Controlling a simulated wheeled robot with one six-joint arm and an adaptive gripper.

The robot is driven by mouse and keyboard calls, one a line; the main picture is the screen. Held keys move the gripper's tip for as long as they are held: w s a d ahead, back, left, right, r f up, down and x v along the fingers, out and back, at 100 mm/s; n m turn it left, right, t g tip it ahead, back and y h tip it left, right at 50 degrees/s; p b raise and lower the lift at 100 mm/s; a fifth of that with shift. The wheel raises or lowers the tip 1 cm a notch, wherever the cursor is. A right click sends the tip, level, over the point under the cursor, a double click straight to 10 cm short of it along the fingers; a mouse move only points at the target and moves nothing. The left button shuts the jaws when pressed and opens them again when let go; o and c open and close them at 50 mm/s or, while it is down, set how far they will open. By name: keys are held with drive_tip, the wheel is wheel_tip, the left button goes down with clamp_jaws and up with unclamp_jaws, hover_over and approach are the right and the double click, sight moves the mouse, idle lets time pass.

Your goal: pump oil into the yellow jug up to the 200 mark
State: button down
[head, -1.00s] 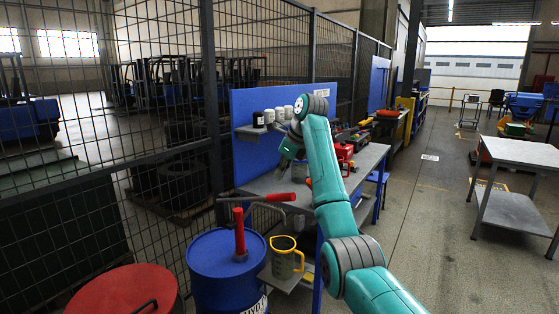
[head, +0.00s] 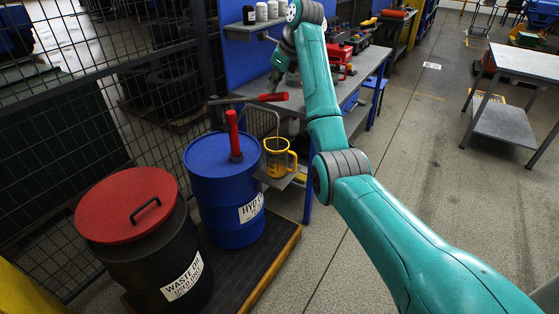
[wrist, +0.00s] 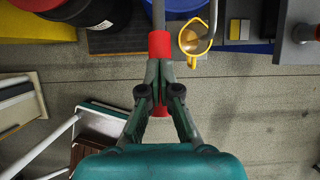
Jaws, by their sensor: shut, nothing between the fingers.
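The yellow jug (head: 285,170) stands upright on a small grey shelf beside the blue oil drum (head: 205,185). In the wrist view I look down into the jug (wrist: 208,44); its interior looks brownish, and I cannot read its level or marks. A pump with an upright red part (head: 233,135) is on the drum, its thin spout reaching toward the jug. The pump lever ends in a red grip (head: 273,97); the grip (wrist: 159,43) also shows in the wrist view. My gripper (head: 275,86) is shut and empty just above the grip; I cannot tell whether they touch.
A black waste oil drum with a red lid (head: 125,204) stands at front left on a dark pallet. A workbench (head: 345,92) with tools and bottles lies behind my gripper. A grey table (head: 520,62) stands at right. The floor between is clear.

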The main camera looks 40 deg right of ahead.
wheel_tip(320, 180, down, 13)
wheel_tip(320, 180, up, 13)
drive_tip(key=shift+r, duration=0.2)
idle(0.7)
drive_tip(key=shift+f, duration=0.15)
idle(3.7)
idle(0.6)
